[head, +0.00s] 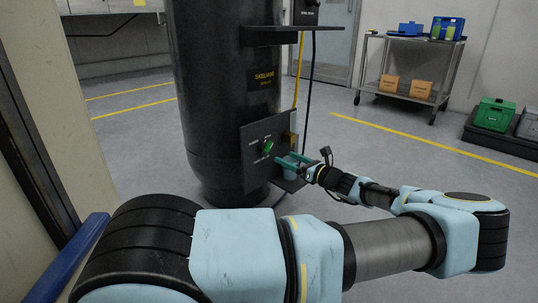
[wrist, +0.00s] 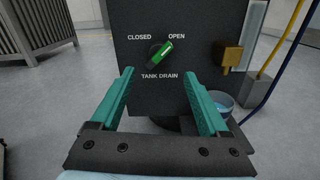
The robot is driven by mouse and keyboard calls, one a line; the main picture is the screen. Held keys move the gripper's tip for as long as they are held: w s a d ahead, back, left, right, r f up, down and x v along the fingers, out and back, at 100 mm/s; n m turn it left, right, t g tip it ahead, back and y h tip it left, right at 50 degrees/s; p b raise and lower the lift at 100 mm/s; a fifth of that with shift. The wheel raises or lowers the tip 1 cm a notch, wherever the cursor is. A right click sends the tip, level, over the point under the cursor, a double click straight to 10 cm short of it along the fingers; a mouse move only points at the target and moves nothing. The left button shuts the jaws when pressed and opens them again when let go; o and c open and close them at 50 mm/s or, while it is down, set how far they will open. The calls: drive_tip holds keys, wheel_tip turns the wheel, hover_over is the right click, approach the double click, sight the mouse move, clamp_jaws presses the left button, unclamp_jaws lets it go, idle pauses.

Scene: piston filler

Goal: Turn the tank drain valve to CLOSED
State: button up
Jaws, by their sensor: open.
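The tank drain valve is a knob with a green handle (wrist: 164,50) on a dark panel (wrist: 122,55). In the wrist view its handle tilts up and right toward the word OPEN; CLOSED is printed at upper left and TANK DRAIN below. In the head view the green handle (head: 267,147) shows on the panel (head: 249,160) low on the black tank (head: 215,85). My gripper (wrist: 164,92) has two teal fingers spread apart and empty. They point at the panel, below the knob and either side of it, and do not hold it. The head view shows my gripper (head: 287,160) just right of the knob.
A brass-coloured block (wrist: 228,55) sits right of the knob. A blue-rimmed bucket (wrist: 221,101) stands below it. Yellow and blue lines run down at the right. A cart (head: 410,70) with boxes stands far back right. The floor between is clear.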

sight(269, 150)
drive_tip(key=b+x, duration=0.2)
drive_tip(key=x, duration=0.6)
drive_tip(key=shift+a+f+b, duration=0.15)
drive_tip(key=shift+a+b, duration=0.05)
drive_tip(key=shift+b, duration=0.2)
drive_tip(key=shift+w+a, duration=0.3)
drive_tip(key=shift+w, duration=0.1)
clamp_jaws()
